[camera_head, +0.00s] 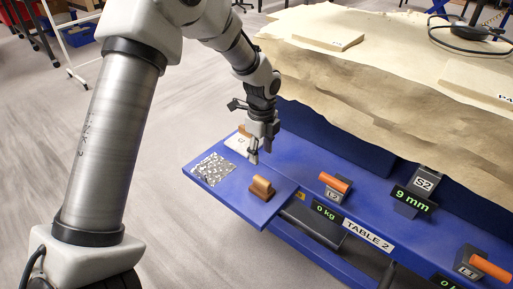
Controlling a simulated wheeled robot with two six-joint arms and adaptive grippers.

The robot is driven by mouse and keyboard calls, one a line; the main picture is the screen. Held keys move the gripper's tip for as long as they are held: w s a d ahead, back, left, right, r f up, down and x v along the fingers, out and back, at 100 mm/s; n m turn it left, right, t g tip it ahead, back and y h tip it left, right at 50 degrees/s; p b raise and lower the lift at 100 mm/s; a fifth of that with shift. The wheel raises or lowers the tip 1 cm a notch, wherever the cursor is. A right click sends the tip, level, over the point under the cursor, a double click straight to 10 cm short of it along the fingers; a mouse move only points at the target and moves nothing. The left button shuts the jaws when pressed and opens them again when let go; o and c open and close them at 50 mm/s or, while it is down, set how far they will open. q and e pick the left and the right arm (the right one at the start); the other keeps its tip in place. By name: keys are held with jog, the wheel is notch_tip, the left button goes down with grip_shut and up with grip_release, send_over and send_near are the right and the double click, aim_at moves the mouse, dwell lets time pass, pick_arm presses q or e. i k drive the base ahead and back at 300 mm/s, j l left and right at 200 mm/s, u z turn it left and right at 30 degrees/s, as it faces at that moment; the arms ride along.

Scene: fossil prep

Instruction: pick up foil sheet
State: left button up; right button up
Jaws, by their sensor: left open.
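The foil sheet (213,169) is a crinkled silver square lying flat near the left corner of the blue table (235,200). My left gripper (253,158) points down over the table, just right of the foil sheet and apart from it in the picture. Its jaws are open and look empty. How high its fingertips are above the table is hard to tell. My right gripper is not in view.
A brown block with a rounded handle (262,188) sits right of the foil. A white piece (238,143) lies behind it, partly hidden by my gripper. Orange-handled devices (335,184) stand along the table. A paper-covered surface (340,85) rises behind.

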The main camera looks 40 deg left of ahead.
aim_at(213, 168)
jog(key=u, duration=1.5)
